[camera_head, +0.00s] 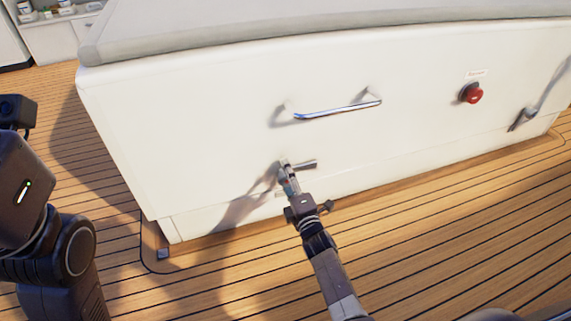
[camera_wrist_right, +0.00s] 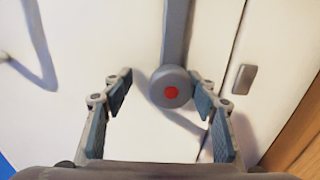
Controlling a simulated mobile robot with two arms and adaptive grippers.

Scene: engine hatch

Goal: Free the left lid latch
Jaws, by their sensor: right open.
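The left lid latch (camera_head: 306,164) is a grey lever on the lower front of the white engine hatch (camera_head: 210,130). In the head view its arm lies roughly level and points right. My right gripper (camera_head: 286,170) is at its pivot end. In the right wrist view the latch's round hub with a red centre (camera_wrist_right: 171,92) sits between the open fingers (camera_wrist_right: 160,88), nearer the right finger.
A metal handle (camera_head: 338,109) is above the latch. A red knob (camera_head: 472,93) and another latch lever (camera_head: 523,117) are farther right. A small grey block (camera_wrist_right: 243,80) sits beyond the panel seam. Wooden deck (camera_head: 440,220) lies in front.

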